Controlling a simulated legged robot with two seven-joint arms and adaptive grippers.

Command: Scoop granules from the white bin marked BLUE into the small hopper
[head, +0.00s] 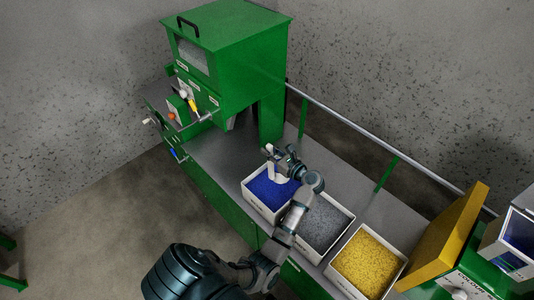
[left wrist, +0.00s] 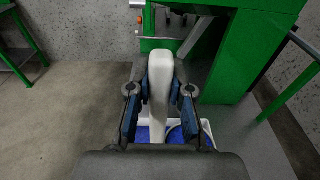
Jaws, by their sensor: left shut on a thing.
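The white bin with blue granules (head: 248,199) stands on the grey bench, first in a row of bins; its marking is too small to read. My left gripper (head: 276,158) is above this bin, shut on the pale handle of a scoop (head: 271,151). In the left wrist view the handle (left wrist: 159,82) stands between the blue-padded fingers (left wrist: 159,92). Blue granules (left wrist: 150,133) and part of the bin's white rim show below it. The scoop's bowl is mostly hidden. A white box with blue inside (head: 492,236) is at the right edge; I cannot tell whether it is the small hopper.
Bins of grey granules (head: 313,223) and yellow granules (head: 367,262) stand beside the blue one. A tall green machine (head: 226,50) stands at the back left. A yellow panel (head: 447,235) rises at right. A metal rail (head: 345,121) runs behind the bench.

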